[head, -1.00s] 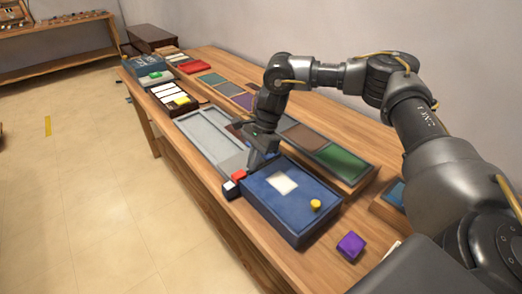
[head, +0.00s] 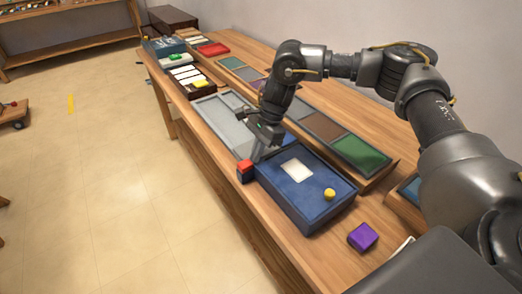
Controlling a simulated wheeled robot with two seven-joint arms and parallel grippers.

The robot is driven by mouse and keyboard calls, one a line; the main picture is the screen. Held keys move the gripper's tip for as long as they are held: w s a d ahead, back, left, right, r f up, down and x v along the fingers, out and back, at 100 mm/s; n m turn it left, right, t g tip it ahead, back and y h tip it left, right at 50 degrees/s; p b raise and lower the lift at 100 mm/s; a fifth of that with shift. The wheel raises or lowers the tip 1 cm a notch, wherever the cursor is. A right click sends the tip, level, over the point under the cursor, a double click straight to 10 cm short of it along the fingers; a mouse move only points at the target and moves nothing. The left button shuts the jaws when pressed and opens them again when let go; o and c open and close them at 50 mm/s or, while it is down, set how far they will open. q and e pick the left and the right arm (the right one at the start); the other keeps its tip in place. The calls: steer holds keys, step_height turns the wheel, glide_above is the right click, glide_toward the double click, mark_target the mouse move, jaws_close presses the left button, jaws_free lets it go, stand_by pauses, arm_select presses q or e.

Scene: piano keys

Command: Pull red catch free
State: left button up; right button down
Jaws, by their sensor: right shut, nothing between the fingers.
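The red catch (head: 245,165) is a small red block at the left corner of the blue box (head: 305,213). It sits over a small dark blue block (head: 246,177) beside the box, near the table's front edge. The box has a pale square panel and a yellow knob (head: 329,194) on its lid. My right gripper (head: 256,157) points down, shut and empty, just right of the red catch. Whether a fingertip touches the catch cannot be told. My left gripper is not in view.
A grey tray (head: 222,121) lies behind the box, and a coloured panel strip (head: 359,153) runs along its right. A purple block (head: 362,237) stands in front. Boxes with white keys (head: 186,72) stand farther back.

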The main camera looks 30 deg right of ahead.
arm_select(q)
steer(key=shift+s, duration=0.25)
arm_select(e)
steer(key=shift+d, duration=0.25)
steer(key=d, duration=0.2)
steer(key=d+r, duration=0.1)
steer(key=d, duration=0.1)
steer(key=shift+w, duration=0.4)
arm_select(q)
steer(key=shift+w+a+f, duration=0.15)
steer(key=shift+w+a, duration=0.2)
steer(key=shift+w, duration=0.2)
arm_select(e)
steer(key=v, duration=0.9)
